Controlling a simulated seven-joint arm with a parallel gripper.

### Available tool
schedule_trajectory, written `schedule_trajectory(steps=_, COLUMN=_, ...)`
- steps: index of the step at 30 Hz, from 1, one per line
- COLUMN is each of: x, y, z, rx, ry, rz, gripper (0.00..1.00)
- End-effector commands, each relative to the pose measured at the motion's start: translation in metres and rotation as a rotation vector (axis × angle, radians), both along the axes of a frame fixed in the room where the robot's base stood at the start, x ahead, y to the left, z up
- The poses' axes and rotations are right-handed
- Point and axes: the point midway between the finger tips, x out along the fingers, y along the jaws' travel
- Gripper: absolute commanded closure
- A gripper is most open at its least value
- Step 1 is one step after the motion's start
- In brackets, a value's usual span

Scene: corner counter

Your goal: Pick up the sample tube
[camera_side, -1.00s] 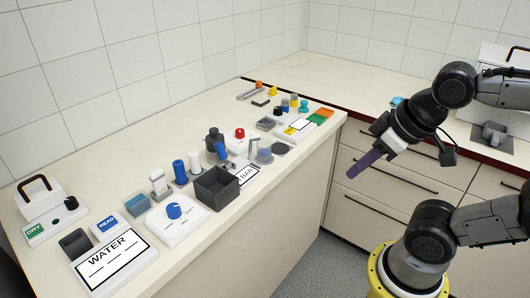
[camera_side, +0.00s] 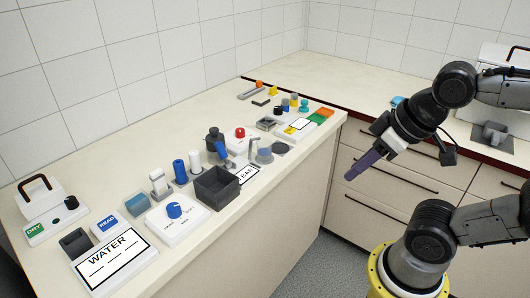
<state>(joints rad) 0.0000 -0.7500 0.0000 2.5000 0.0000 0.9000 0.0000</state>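My gripper (camera_side: 362,164) hangs in the air over the floor in front of the drawers, right of the counter and well apart from everything on it. Its long purple fingers point down and left. They show edge-on as one shape, so I cannot tell whether they are open or shut. I cannot tell for sure which item is the sample tube. A tilted blue tube-like piece (camera_side: 221,151) leans behind a dark grey open box (camera_side: 217,188). An upright blue cylinder (camera_side: 180,172) and a white cylinder (camera_side: 195,162) stand to its left.
The left counter holds a WATER panel (camera_side: 113,262), a white dial box (camera_side: 178,219), a dark bottle (camera_side: 214,138), a red-knobbed piece (camera_side: 240,133) and a green-orange block (camera_side: 322,115). Tiled walls stand behind. Drawers (camera_side: 400,180) stand behind my gripper.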

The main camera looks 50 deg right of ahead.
Motion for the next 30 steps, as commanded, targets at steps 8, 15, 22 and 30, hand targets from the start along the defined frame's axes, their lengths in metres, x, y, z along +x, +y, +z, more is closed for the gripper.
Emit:
schedule_trajectory(steps=8, x=0.0, y=0.0, z=0.0, rx=0.0, ry=0.0, rz=0.0, gripper=0.23)
schedule_trajectory(steps=15, x=0.0, y=0.0, z=0.0, rx=0.0, ry=0.0, rz=0.0, gripper=0.06)
schedule_trajectory(steps=22, x=-0.006, y=-0.006, z=-0.003, rx=-0.032, ry=0.033, rz=0.003, gripper=0.06)
schedule_trajectory(steps=30, x=-0.017, y=-0.085, z=-0.008, rx=-0.466, ry=0.342, rz=0.08, gripper=0.06)
